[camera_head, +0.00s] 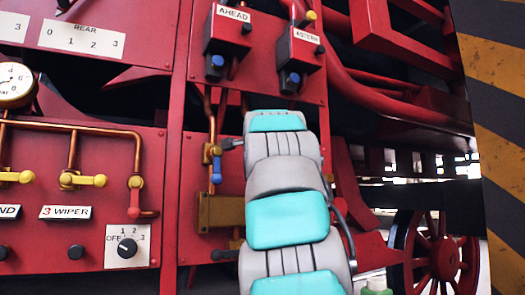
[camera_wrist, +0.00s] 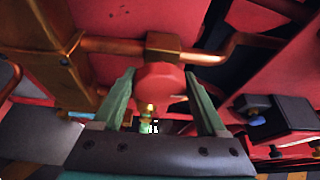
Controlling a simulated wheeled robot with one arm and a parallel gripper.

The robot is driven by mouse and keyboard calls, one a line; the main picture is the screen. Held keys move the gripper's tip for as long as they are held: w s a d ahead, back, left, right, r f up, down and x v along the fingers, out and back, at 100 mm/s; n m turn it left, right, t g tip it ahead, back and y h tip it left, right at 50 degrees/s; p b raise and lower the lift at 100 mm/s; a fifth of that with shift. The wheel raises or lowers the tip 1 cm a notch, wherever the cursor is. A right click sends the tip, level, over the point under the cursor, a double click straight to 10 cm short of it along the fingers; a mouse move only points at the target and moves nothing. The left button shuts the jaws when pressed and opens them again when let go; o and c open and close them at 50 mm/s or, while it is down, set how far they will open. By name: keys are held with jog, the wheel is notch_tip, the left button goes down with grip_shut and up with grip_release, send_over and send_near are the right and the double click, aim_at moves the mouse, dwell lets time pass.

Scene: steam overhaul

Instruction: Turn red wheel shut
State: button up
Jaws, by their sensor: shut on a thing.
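The red wheel (camera_wrist: 160,83) is in the middle of the wrist view, a round, many-sided red knob below a brass fitting (camera_wrist: 163,46) on a copper pipe (camera_wrist: 110,46). My gripper (camera_wrist: 160,76) has its green fingers on either side of the wheel and is shut on it. The wheel's turned position cannot be read. In the head view my grey and turquoise arm hides the wheel and the gripper.
A brass block (camera_head: 222,212) and a blue-handled valve (camera_head: 216,172) stand just left of my arm. A green bottle-like object (camera_head: 377,284) is at the lower right.

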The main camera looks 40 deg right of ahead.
jog(key=shift+m, duration=0.4)
dwell(0.3)
jog(key=o, duration=1.3)
jog(key=shift+s, duration=0.1)
jog(key=b+v, duration=0.1)
jog(key=v, duration=0.6)
jog(key=shift+s+a, duration=0.2)
